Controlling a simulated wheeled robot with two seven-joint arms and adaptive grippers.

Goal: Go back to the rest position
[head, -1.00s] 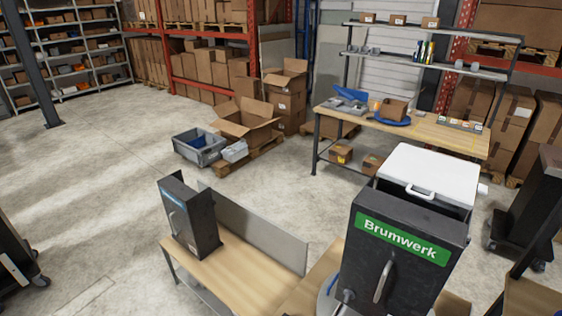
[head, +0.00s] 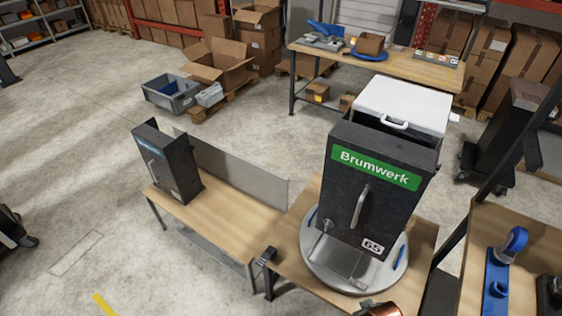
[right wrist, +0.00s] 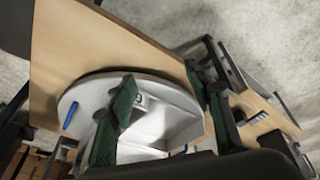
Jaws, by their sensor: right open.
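My right gripper (right wrist: 160,95) shows in the right wrist view with its two green-padded fingers spread apart and nothing held between them. Beyond the fingers is a round grey base (right wrist: 85,95) on a wooden table (right wrist: 60,35). In the head view, the black Brumwerk dispenser (head: 345,205) with a green sign and a 65 label stands upright on this round base (head: 325,270). I cannot make out my right gripper in the head view. A copper-coloured object, cut off at the bottom edge, is unclear. My left gripper is in neither current view.
A second, smaller black dispenser (head: 170,165) stands on a bench (head: 225,220) to the left, beside a grey panel (head: 235,170). A table with a blue device (head: 500,270) is at the right. Open floor (head: 75,150) lies at the left.

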